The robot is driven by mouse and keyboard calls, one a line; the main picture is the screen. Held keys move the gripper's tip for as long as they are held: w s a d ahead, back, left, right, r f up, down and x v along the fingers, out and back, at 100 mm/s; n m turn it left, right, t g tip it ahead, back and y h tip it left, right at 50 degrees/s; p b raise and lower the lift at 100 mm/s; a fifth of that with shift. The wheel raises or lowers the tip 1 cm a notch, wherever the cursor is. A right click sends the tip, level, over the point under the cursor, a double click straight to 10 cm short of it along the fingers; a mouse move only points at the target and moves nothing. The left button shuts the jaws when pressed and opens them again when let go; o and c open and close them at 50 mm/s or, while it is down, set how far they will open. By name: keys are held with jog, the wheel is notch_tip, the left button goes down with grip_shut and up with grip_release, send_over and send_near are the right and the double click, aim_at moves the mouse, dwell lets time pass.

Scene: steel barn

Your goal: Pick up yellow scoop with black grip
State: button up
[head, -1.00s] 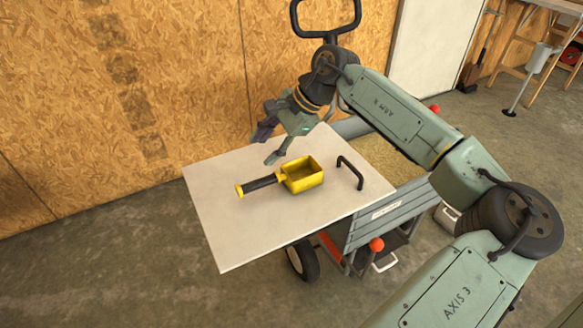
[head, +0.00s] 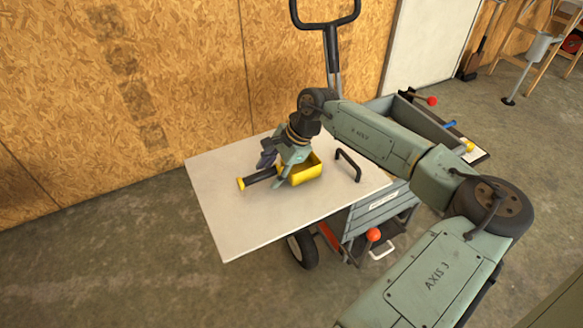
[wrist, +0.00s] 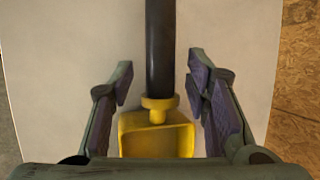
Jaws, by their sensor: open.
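The yellow scoop (head: 303,172) lies on the white board, its black grip (head: 262,176) pointing left to a yellow end cap. In the wrist view the scoop's yellow bowl (wrist: 155,136) is at the bottom centre and the black grip (wrist: 160,48) runs up from it. My gripper (head: 272,172) is open over the scoop, around where the grip joins the bowl. In the wrist view my gripper's fingers (wrist: 160,80) stand on both sides of the grip, with a gap on each side. Part of the scoop is hidden behind my gripper in the head view.
The white board (head: 235,225) rests on a grey cart (head: 372,212) with wheels. A black handle (head: 349,164) stands on the board right of the scoop. A wooden wall (head: 180,70) rises behind. The board's front left is bare.

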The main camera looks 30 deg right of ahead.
jog(key=shift+a+f, duration=0.1)
jog(key=shift+f, duration=0.05)
jog(key=shift+c, duration=0.6)
grip_shut()
